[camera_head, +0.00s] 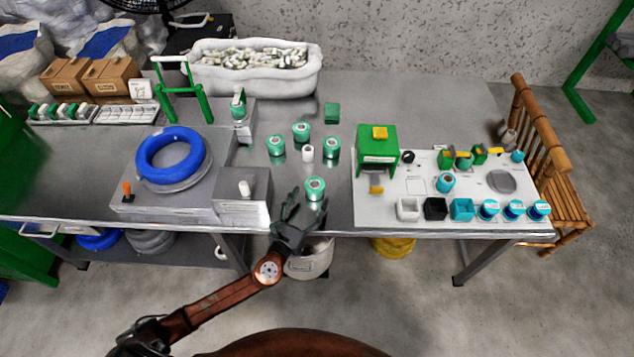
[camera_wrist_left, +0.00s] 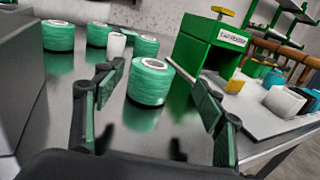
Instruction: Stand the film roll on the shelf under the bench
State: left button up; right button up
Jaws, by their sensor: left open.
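Several green rolls with pale cores stand on the steel bench (camera_head: 440,108). The nearest green roll (camera_head: 315,188) is upright close to the front edge; I take it as the film roll, though no label is readable. In the left wrist view this roll (camera_wrist_left: 150,82) appears between and just beyond the fingertips. My left gripper (camera_head: 303,212) is open and empty at the bench's front edge, just short of the roll. The shelf under the bench (camera_head: 190,256) shows at lower left, partly hidden by the bench top and my arm. My right gripper is not in view.
A grey box (camera_head: 243,202) stands left of the roll; a blue cable coil (camera_head: 172,158) lies farther left. A green dispenser (camera_head: 378,150) and a white board (camera_head: 418,190) are right. Coils and a white roll (camera_head: 221,252) occupy the shelf. A white bucket (camera_head: 310,262) stands below the bench.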

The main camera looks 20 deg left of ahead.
aim_at(315, 184)
pick_arm(q)
jog(key=shift+w+a, duration=0.15)
jog(key=shift+w, duration=0.65)
jog(key=shift+w+b, duration=0.55)
jog(key=shift+w, duration=1.8)
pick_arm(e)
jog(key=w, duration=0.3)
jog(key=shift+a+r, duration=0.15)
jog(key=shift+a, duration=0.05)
pick_arm(q)
jog(key=shift+c, duration=0.2)
jog(key=c, duration=1.3)
